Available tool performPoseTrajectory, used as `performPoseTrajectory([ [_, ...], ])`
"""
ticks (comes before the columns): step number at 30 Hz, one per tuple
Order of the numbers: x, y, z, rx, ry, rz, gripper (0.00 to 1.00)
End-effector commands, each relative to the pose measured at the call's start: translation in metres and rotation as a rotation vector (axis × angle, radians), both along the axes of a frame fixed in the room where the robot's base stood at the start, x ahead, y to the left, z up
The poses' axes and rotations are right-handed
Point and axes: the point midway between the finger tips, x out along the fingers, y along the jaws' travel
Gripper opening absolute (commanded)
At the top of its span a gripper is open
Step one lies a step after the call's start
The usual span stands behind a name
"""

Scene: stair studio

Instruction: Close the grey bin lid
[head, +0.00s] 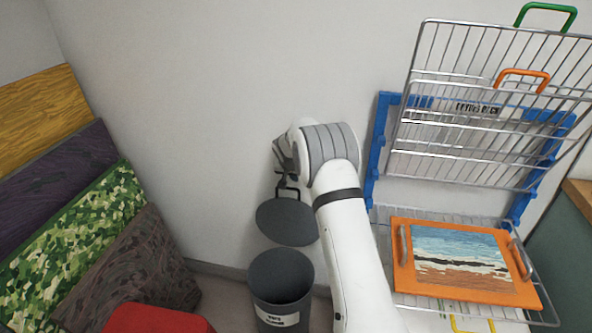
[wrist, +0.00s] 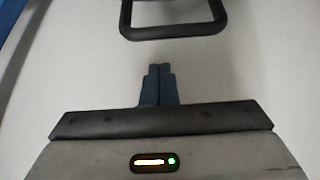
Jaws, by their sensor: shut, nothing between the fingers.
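The grey bin (head: 281,290) stands by the wall with its mouth open and a white label on its front. Its round dark grey lid (head: 287,222) is raised above and behind the mouth, near the wall. A dark loop handle (head: 287,189) rises at the lid's upper edge. My gripper (head: 280,158) is above the lid, close to the handle, and partly hidden by my wrist. In the wrist view my gripper (wrist: 158,70) is shut and empty. A dark loop handle (wrist: 173,32) lies beyond its fingertips, with a visible gap between them.
A blue drying rack (head: 375,150) with wire shelves stands to the right, holding an orange-framed painting (head: 458,262). Several coloured panels (head: 75,215) lean at the left, with a red object (head: 155,318) in front. Bare wall (head: 190,110) lies between.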

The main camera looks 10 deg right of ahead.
Motion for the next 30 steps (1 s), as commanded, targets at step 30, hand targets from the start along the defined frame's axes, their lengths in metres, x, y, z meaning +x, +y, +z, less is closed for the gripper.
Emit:
performPoseTrajectory([
  [30, -0.03, 0.014, -0.007, -0.007, -0.022, 0.0, 0.0],
])
